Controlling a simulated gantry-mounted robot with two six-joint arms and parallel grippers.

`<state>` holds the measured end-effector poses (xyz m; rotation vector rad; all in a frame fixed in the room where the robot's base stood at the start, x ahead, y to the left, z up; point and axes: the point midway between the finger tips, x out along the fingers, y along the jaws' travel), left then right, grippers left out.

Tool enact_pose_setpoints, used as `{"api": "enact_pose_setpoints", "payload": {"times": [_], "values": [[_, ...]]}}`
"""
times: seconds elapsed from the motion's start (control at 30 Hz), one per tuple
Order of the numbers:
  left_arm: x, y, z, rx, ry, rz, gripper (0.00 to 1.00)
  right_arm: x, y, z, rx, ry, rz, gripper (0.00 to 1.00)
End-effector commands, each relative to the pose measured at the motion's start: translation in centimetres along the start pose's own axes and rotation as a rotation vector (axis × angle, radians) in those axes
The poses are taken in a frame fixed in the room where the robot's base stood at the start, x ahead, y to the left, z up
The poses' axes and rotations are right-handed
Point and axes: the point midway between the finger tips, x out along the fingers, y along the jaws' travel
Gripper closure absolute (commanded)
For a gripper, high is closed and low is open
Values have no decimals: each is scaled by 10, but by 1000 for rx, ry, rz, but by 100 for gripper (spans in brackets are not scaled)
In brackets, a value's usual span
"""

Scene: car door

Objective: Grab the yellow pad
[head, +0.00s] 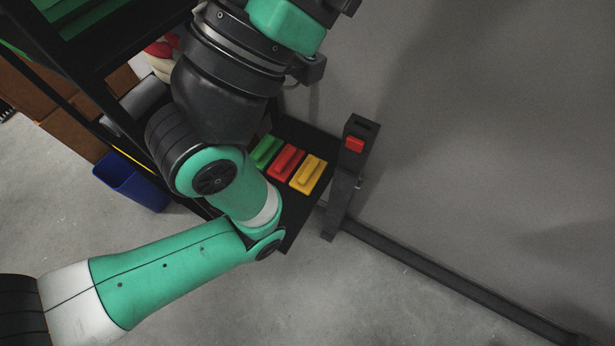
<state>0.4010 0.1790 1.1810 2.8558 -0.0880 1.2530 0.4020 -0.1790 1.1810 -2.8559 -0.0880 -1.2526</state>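The yellow pad (308,175) lies on a black shelf or tray (290,226) near the middle of the head view. It is a flat block with a raised bar on top and shows whole. Nothing is gripping it. My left arm comes in from the lower left, bends beside the pad and rises to the top edge. The fingers of my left gripper do not show in the head view. My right arm and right gripper are not in view either.
A red pad (286,161) and a green pad (266,150) lie left of the yellow one. A dark post (348,185) with a red block (354,144) stands to the right, beside a floor rail (440,269). A blue bin (133,184) stands at left. Floor on the right is clear.

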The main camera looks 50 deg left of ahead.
Motion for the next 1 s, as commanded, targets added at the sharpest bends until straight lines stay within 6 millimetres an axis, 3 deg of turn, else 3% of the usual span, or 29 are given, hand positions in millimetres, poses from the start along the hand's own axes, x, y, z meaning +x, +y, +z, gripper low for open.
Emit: {"api": "enact_pose_setpoints", "payload": {"times": [0.47,0.7,1.0], "values": [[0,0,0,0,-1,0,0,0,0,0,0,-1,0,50],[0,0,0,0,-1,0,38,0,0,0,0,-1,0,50],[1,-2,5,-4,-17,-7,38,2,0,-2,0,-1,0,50]]}}
